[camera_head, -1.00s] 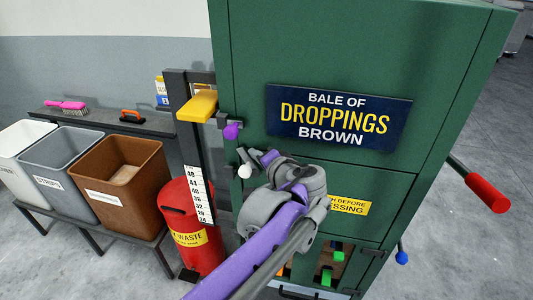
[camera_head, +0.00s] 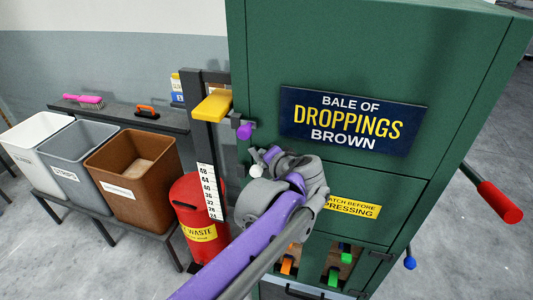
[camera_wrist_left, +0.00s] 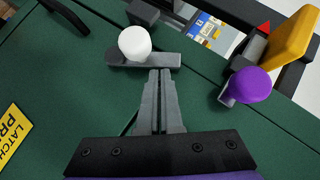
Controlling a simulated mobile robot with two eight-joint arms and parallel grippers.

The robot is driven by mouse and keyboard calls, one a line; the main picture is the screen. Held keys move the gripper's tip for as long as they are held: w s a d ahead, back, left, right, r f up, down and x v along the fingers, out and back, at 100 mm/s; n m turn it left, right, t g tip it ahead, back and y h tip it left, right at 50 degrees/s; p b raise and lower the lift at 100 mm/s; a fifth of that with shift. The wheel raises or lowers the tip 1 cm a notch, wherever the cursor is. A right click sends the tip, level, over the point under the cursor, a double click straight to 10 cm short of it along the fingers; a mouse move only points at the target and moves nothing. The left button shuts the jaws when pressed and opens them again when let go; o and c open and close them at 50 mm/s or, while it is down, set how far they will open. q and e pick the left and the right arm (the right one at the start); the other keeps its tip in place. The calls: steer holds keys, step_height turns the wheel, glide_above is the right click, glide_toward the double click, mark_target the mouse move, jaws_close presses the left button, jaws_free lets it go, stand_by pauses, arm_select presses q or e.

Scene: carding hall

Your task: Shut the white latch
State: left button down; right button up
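The white latch is a round white knob (camera_wrist_left: 135,42) on a short grey bar (camera_wrist_left: 150,61) against the green machine door. In the head view the white knob (camera_head: 256,171) shows just left of my left gripper (camera_head: 267,155). In the left wrist view the fingers of my left gripper (camera_wrist_left: 160,72) are together, with nothing seen between them. Their tips are at the lower edge of the grey bar, right of the knob; whether they touch it I cannot tell. In the head view my gripper body partly hides the latch. My right gripper is not in view.
A purple knob (camera_wrist_left: 251,85) and a yellow handle (camera_wrist_left: 292,38) sit close by on the right in the wrist view. A red bin (camera_head: 200,215) and open tubs (camera_head: 130,175) stand left of the green machine (camera_head: 345,50). A red-ended lever (camera_head: 499,202) sticks out right.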

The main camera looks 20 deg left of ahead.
mark_target(252, 153)
arm_select(q)
steer(key=shift+a+r+h+p, duration=0.15)
steer(key=shift+a+h+p, duration=0.15)
steer(key=shift+a+p, duration=0.55)
steer(key=shift+w+a+n+h+p, duration=0.1)
steer(key=shift+a+n+h+p, duration=0.2)
steer(key=shift+n, duration=0.1)
steer(key=shift+a+f+n+g+h+p, duration=0.3)
steer(key=shift+a+n+h, duration=0.2)
steer(key=shift+a+h, duration=0.1)
steer(key=shift+a+f, duration=0.35)
steer(key=shift+f, duration=0.05)
steer(key=shift+a+f, duration=0.85)
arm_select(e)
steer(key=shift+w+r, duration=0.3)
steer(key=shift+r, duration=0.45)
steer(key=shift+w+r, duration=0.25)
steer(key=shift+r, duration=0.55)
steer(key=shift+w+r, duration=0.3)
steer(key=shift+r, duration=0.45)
arm_select(q)
steer(key=shift+w, duration=0.1)
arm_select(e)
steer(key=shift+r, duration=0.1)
